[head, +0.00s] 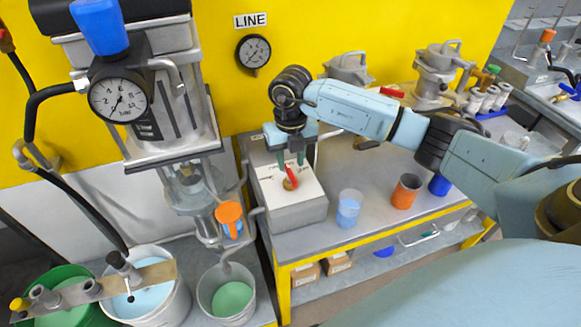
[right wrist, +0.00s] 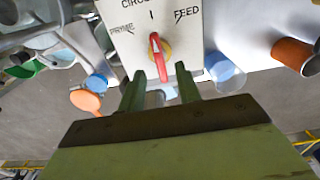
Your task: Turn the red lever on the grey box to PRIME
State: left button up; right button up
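The red lever (head: 291,178) sits on a yellow hub on the white top plate of the grey box (head: 297,216). In the right wrist view the red lever (right wrist: 157,58) lies nearly in line with the middle mark, between the words PRIME on the left and FEED on the right. My right gripper (head: 291,160) is over the box at the lever's far end in the head view. Its two green fingers are apart, one on each side of the lever in the right wrist view (right wrist: 160,75). Contact with the lever cannot be made out. My left gripper is not in view.
A blue cup (head: 349,208), an orange cup (head: 406,191) and metal pump units stand on the grey bench to the right. A machine with a pressure gauge (head: 119,99) stands left of the box. Buckets (head: 227,296) stand at lower left.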

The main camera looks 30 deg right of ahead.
aim_at(291, 172)
jog(key=shift+f, duration=1.8)
grip_shut()
